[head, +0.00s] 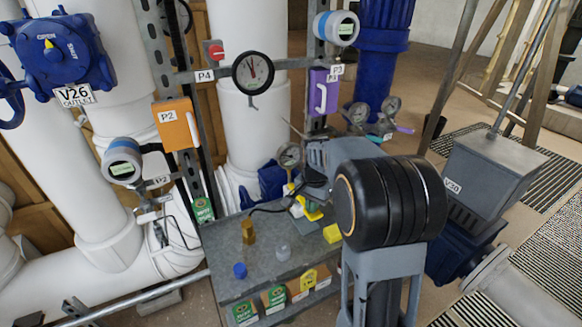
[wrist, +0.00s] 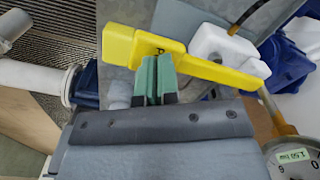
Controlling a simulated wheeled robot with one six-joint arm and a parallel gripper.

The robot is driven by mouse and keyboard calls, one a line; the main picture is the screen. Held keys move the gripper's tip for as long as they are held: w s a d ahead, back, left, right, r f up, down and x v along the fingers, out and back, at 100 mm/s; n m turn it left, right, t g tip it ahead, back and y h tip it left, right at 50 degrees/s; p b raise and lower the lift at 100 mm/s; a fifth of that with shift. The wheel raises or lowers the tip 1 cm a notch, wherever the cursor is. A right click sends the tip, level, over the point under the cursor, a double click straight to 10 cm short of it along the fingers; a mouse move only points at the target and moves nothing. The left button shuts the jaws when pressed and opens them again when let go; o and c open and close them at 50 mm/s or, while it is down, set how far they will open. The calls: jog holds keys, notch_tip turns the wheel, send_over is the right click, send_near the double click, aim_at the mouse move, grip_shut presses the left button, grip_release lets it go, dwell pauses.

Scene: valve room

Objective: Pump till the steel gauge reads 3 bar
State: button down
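A yellow lever (wrist: 215,68) lies across the wrist view, its wide end at left, with a white block (wrist: 225,45) behind it. The yellow part also shows on the bench in the head view (head: 312,212). My gripper (wrist: 157,62) has its two green fingers close together, with only a thin gap, overlapping the lever's wide part. The lever is not between them; contact is unclear. A steel-rimmed gauge (wrist: 292,160) on a brass stem is partly cut off. It seems to be the small bench gauge in the head view (head: 289,155); its reading is illegible.
The grey bench (head: 222,262) holds a brass fitting (head: 248,230), a blue cap (head: 239,270), a clear piece (head: 283,251) and a yellow block (head: 332,232). A black-rimmed gauge (head: 253,72) hangs behind. Pipes stand left; grey box V30 (head: 490,165) stands right.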

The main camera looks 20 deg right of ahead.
jog(key=shift+r+p, duration=2.05)
jog(key=shift+r, duration=0.6)
